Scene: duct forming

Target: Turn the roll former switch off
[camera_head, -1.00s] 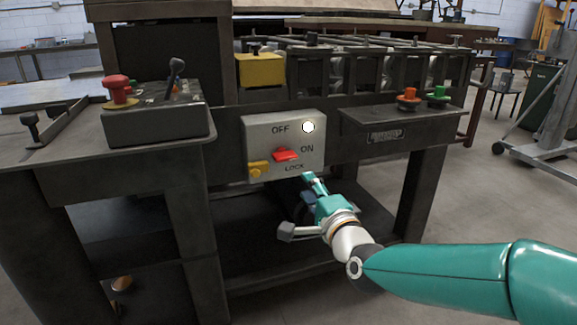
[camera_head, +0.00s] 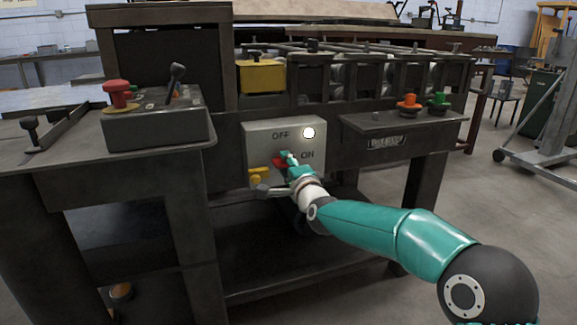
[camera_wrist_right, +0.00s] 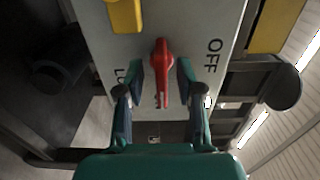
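The roll former switch is a red knob (camera_head: 279,161) on a light grey panel (camera_head: 257,139) marked OFF at the top, ON at the right and LOCK below, the last now hidden by my gripper. In the right wrist view the red knob (camera_wrist_right: 162,62) points toward the ON label, which it partly covers. My right gripper (camera_head: 277,172) is at the panel. In the wrist view its open fingers (camera_wrist_right: 161,76) stand on either side of the knob, with visible gaps. A white light (camera_head: 308,132) shows on the panel. My left gripper is not in view.
A yellow latch (camera_head: 257,175) sits at the panel's lower left, close to my gripper. A control box (camera_head: 160,122) with a red button and lever is at the left. Orange (camera_head: 408,103) and green (camera_head: 438,98) buttons stand on the right ledge. Open floor lies at right.

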